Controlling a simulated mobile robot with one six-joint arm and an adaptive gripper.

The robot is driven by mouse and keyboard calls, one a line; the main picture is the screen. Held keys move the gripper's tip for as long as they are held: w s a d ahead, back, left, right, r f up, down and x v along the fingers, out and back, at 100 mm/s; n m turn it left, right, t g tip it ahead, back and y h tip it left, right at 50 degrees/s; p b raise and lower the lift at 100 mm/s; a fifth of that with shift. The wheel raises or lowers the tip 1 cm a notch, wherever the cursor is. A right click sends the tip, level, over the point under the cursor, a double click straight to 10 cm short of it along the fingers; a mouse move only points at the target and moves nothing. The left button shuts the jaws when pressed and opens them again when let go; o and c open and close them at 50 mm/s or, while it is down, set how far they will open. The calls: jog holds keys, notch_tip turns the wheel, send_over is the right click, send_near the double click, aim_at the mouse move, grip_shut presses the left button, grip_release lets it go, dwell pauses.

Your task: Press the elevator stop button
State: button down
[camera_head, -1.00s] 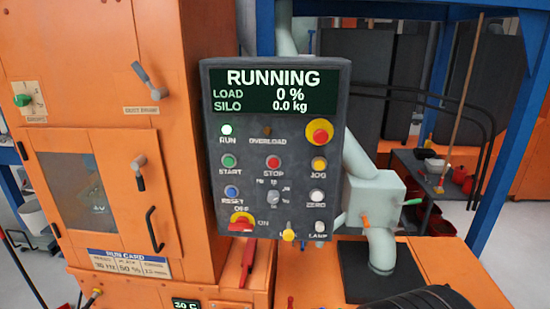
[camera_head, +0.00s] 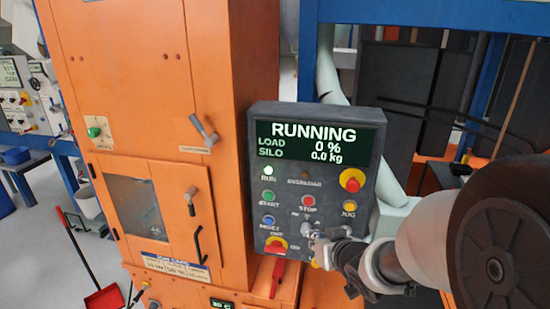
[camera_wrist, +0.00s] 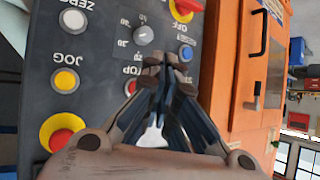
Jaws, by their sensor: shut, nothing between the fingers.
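The red STOP button (camera_head: 308,200) sits in the middle of the dark control panel (camera_head: 258,150), whose screen reads RUNNING. My gripper (camera_head: 314,238) is in front of the panel's lower part, a little below the STOP button in the head view, with its fingers together and empty. In the wrist view the picture of the panel is upside down. There my gripper's fingertips (camera_wrist: 165,62) lie between the STOP button (camera_wrist: 130,88) and the blue RESET button. The left finger partly hides the STOP button. I cannot tell whether the fingertips touch the panel.
Nearby are the blue RESET button (camera_head: 268,220), green START button (camera_head: 268,196), yellow JOG button (camera_head: 349,207) and the red-on-yellow emergency button (camera_head: 352,180). A rotary knob (camera_wrist: 143,35) is close to the fingertips. The orange machine cabinet (camera_head: 225,100) stands left of the panel.

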jog(key=a+y, duration=0.1)
jog(key=w+a+y+p, duration=0.1)
jog(key=shift+w+a+r, duration=0.15)
jog(key=shift+a, duration=0.15)
jog(key=shift+w, duration=0.15)
jog(key=p, duration=0.3)
send_near(309, 211)
jog(key=shift+w+a+f, duration=0.3)
jog(key=shift+w+a, duration=0.1)
jog(key=shift+a, duration=0.35)
jog(key=shift+w+a+f, duration=0.25)
jog(key=shift+w+a, duration=0.15)
jog(key=shift+a, duration=0.3)
jog(key=shift+w+a+f, duration=0.3)
jog(key=shift+w+a, duration=0.1)
jog(key=shift+a, duration=0.35)
jog(key=shift+w, duration=0.1)
jog(key=shift+w+d, duration=0.15)
jog(key=shift+w, duration=0.15)
jog(key=shift+w+d+p, duration=0.1)
jog(key=shift+w+p, duration=0.3)
jog(key=shift+p, duration=0.15)
jog(key=shift+s, duration=0.15)
jog(key=shift+s+a, duration=0.25)
jog(key=shift+s, duration=0.4)
